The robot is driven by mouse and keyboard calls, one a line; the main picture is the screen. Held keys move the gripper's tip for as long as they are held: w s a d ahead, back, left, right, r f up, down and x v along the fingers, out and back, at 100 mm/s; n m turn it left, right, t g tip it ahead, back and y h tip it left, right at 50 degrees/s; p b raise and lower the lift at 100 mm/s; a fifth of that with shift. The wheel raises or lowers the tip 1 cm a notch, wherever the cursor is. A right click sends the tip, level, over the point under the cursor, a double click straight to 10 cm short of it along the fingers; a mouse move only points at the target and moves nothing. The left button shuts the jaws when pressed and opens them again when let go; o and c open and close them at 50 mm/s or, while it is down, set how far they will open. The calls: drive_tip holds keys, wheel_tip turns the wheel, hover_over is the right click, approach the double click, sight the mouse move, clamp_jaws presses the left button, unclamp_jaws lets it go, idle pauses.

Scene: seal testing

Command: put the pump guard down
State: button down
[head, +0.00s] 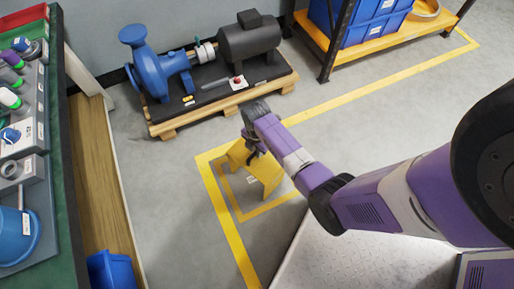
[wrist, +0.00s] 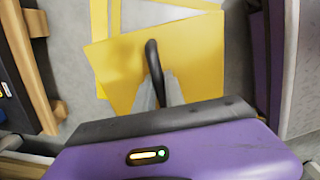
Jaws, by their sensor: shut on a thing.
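The pump guard (head: 268,174) is a bent yellow sheet with a dark handle on top. In the head view it is upright, over or within a small yellow outline (head: 238,208) on the floor. My gripper (head: 254,148) is at its top and shut on the handle. In the wrist view the guard (wrist: 196,52) lies beyond the grey fingers (wrist: 158,92), which close around the black curved handle (wrist: 152,58). I cannot tell whether the guard's lower edges touch the floor. My gripper and wrist hide part of its top.
A blue pump (head: 150,65) with a dark motor (head: 250,42) stands on a wooden pallet (head: 222,106) behind. A green-topped bench (head: 62,200) with parts is at left, a blue bin (head: 110,270) beside it. A shelf (head: 380,32) stands back right. Floor between is clear.

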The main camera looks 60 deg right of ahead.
drive_tip(key=shift+w, duration=0.1)
drive_tip(key=c, duration=1.4)
unclamp_jaws()
wheel_tip(320, 180, up, 12)
drive_tip(key=p, duration=0.5)
drive_tip(key=s+a+r+m+t+h, duration=0.2)
drive_tip(key=s+a+m+t, duration=0.6)
drive_tip(key=a, duration=0.4)
drive_tip(key=s+a+r+m+t, duration=0.2)
drive_tip(key=s+r, duration=0.1)
drive_tip(key=r, duration=0.6)
drive_tip(key=s+a+r+m+t+y, duration=0.1)
drive_tip(key=s+a+r+m+t, duration=0.1)
drive_tip(key=r, duration=0.8)
drive_tip(key=s+a+r+m+t+y, duration=0.1)
drive_tip(key=s+a+r+m+t, duration=0.1)
drive_tip(key=s+r, duration=0.3)
wheel_tip(320, 180, up, 4)
drive_tip(key=shift+s+a+r+m+t, duration=0.2)
drive_tip(key=shift+s+a+m+t, duration=0.25)
drive_tip(key=shift+m, duration=0.35)
